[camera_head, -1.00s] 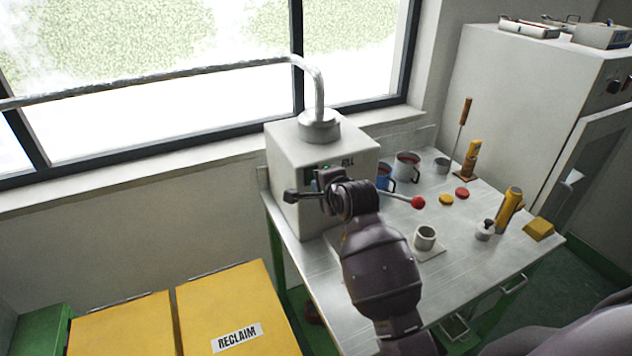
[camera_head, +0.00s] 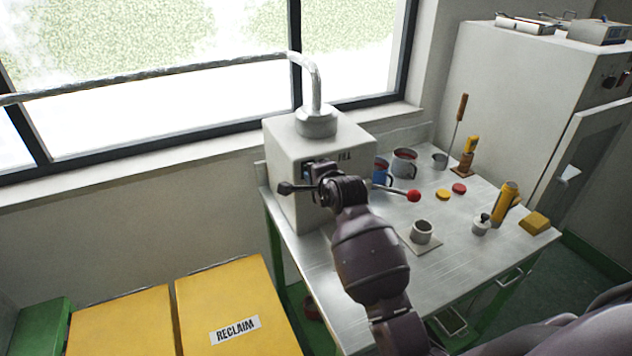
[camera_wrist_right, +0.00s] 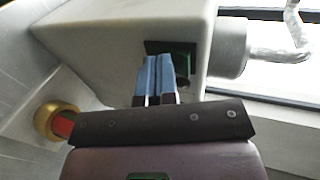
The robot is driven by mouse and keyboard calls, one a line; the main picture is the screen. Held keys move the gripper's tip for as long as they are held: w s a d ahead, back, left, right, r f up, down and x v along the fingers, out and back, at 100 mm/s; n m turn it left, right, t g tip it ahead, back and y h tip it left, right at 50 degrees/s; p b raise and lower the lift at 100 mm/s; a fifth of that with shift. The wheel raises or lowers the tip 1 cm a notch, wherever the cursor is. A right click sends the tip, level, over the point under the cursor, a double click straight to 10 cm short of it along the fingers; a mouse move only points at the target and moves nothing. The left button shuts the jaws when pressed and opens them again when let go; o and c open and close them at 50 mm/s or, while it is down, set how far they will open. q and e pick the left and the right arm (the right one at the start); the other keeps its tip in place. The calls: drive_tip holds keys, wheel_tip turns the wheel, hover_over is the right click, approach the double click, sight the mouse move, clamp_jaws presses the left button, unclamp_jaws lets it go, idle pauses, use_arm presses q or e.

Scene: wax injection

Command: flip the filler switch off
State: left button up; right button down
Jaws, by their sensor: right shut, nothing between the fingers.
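The filler (camera_head: 290,140) is a pale box with a metal pipe on top, standing at the table's left back corner. Its dark panel (camera_head: 309,168) is on the front face, partly covered by my right gripper (camera_head: 320,172). In the right wrist view the dark green panel (camera_wrist_right: 183,47) sits just beyond my right gripper (camera_wrist_right: 158,62). The blue fingers are together, empty, with their tips overlapping the panel. I cannot tell whether they touch it. The switch itself is not clearly visible, so its position cannot be told. My left gripper is not in view.
A black-knobbed lever (camera_head: 287,188) sticks out left of the filler's front. A red-balled lever (camera_head: 413,195) reaches over the table (camera_head: 460,235), near mugs (camera_head: 404,161) and a small cup (camera_head: 422,232). Yellow reclaim bins (camera_head: 225,290) stand at lower left.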

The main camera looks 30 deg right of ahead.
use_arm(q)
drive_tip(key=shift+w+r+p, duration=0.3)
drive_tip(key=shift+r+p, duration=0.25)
use_arm(e)
drive_tip(key=shift+w+r, duration=0.25)
drive_tip(key=shift+r, duration=0.75)
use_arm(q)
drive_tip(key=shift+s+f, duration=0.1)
